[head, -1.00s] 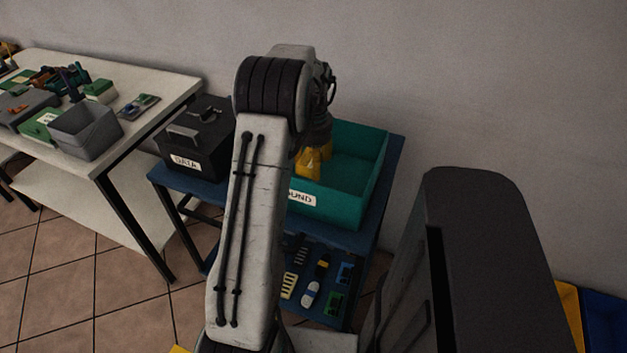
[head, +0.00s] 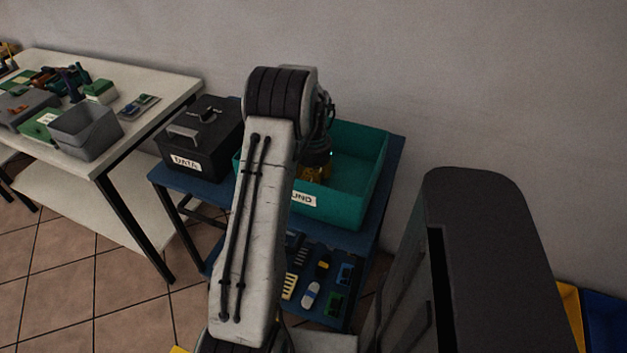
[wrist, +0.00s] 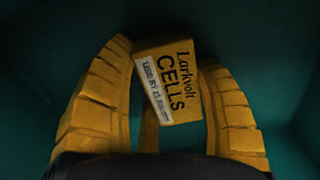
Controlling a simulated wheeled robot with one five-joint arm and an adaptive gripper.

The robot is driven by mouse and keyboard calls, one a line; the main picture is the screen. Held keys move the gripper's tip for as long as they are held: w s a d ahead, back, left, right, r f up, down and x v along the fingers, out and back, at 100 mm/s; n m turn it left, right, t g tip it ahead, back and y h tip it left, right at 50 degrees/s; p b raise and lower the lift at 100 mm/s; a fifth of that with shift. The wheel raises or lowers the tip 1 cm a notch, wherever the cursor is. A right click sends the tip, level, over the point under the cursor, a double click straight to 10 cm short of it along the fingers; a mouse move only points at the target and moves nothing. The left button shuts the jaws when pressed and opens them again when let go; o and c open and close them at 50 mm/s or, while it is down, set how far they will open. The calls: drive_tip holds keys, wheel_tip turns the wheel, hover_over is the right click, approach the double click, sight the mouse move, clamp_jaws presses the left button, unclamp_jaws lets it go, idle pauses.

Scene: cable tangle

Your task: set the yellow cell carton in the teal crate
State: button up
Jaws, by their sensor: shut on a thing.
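The yellow cell carton (wrist: 168,82) is between the fingers of my gripper (wrist: 165,85) in the wrist view. It is slightly tilted and its printed face, reading "Larkvolt CELLS", points at the camera. My gripper is shut on it. Teal surfaces of the crate surround the fingers there. In the head view the teal crate (head: 362,172) stands on a blue table, and my gripper (head: 316,174) is down inside its left part, partly hidden by my arm and the crate's front wall. I cannot tell whether the carton touches the crate floor.
A black box labelled DATA (head: 198,142) stands left of the crate on the blue table (head: 385,205). A white table (head: 160,92) with a grey bin (head: 86,132) is at the left. A wall rises behind. The crate's right part is empty.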

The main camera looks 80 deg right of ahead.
drive_tip(key=shift+f, duration=0.15)
drive_tip(key=o, duration=1.2)
drive_tip(key=shift+o, duration=0.2)
wheel_tip(320, 180, up, 12)
drive_tip(key=p, duration=0.1)
drive_tip(key=shift+r, duration=0.2)
drive_tip(key=shift+w, duration=0.1)
